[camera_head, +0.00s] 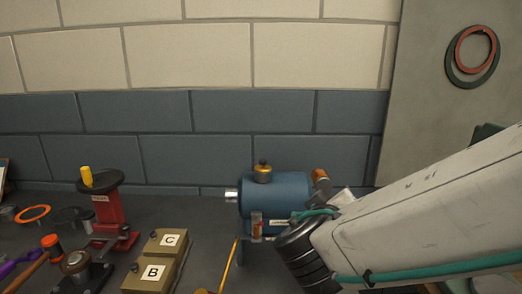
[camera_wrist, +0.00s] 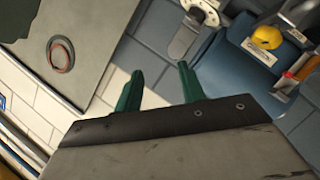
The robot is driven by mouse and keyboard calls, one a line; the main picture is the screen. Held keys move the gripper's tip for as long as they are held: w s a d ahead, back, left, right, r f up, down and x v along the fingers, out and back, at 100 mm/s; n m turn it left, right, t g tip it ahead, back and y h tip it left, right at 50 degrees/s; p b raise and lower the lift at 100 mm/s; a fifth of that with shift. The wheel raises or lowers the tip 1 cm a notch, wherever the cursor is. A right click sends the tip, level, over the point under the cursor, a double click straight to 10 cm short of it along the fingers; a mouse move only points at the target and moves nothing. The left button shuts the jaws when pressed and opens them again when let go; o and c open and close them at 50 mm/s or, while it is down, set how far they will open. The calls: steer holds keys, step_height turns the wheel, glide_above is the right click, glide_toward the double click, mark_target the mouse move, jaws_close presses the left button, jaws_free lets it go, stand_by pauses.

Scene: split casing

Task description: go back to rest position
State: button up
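My gripper (camera_wrist: 159,78) shows in the wrist view as two green fingers standing apart, with nothing held between them. In the head view my arm reaches in from the right, and I cannot clearly make out the gripper there. The blue casing (camera_head: 275,194) lies on the bench by the wall, with a yellow-topped knob (camera_head: 263,172) on it. My arm hides part of its right side. The casing also shows at the upper right of the wrist view (camera_wrist: 240,55), apart from the fingers.
Boxes marked C (camera_head: 153,246) and B (camera_head: 137,277) stand left of the casing. A red stand (camera_head: 106,212), an orange ring (camera_head: 33,214) and a hammer (camera_head: 49,241) are further left. Red and black rings (camera_head: 456,62) hang on the grey panel (camera_head: 425,110).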

steer(key=s+d+f+g+h, duration=0.1)
steer(key=s+d+f+g, duration=0.3)
steer(key=s+d+g, duration=0.7)
steer(key=s+r+m+g+y, duration=0.1)
steer(key=s+r+m+y, duration=0.1)
steer(key=s+m+y, duration=0.2)
steer(key=shift+s+d+m+y, duration=0.45)
steer(key=shift+s+y, duration=1.15)
steer(key=shift+s, duration=1.15)
